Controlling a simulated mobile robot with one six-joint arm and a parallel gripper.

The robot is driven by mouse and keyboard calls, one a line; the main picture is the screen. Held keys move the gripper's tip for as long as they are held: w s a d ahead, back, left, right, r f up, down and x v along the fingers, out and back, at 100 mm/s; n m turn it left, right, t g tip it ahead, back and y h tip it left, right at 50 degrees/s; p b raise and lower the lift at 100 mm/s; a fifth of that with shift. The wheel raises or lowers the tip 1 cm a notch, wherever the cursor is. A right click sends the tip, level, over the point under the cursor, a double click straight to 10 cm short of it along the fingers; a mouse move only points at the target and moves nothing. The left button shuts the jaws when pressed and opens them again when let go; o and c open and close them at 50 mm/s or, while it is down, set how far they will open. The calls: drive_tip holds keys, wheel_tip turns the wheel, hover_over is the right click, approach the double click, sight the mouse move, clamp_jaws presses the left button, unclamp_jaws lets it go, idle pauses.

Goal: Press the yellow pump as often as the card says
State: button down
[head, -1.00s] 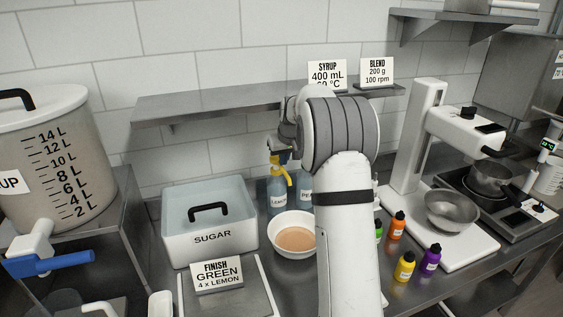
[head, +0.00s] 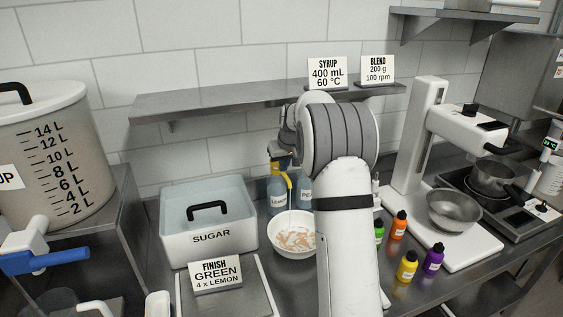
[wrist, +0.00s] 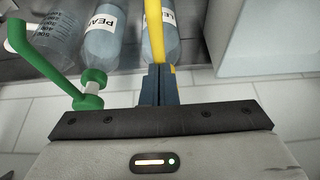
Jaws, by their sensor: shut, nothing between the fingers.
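The yellow pump (head: 288,181) sits on the bottle labelled lemon (head: 277,196). Its spout points over a white bowl (head: 280,246) that holds a peach-coloured mix with pale streaks. My gripper (head: 281,160) is just above the pump, partly hidden by my arm. In the wrist view my shut fingers (wrist: 159,84) are at the yellow pump (wrist: 154,30) and appear to touch its head. The lemon bottle (wrist: 170,45) is partly hidden there. The card (head: 216,274) reads "FINISH GREEN 4 x LEMON".
A pear bottle (head: 305,191) stands beside the lemon bottle; its green pump (wrist: 92,90) shows in the wrist view. A sugar bin (head: 209,235) is left of the bowl. Small colour bottles, including a yellow one (head: 407,266), stand at right. A shelf (head: 230,98) runs behind.

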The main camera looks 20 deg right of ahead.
drive_tip(key=shift+s+f, duration=0.1)
drive_tip(key=shift+f, duration=0.45)
drive_tip(key=shift+r+p, duration=0.9)
drive_tip(key=shift+r, duration=1.1)
drive_tip(key=shift+f, duration=0.15)
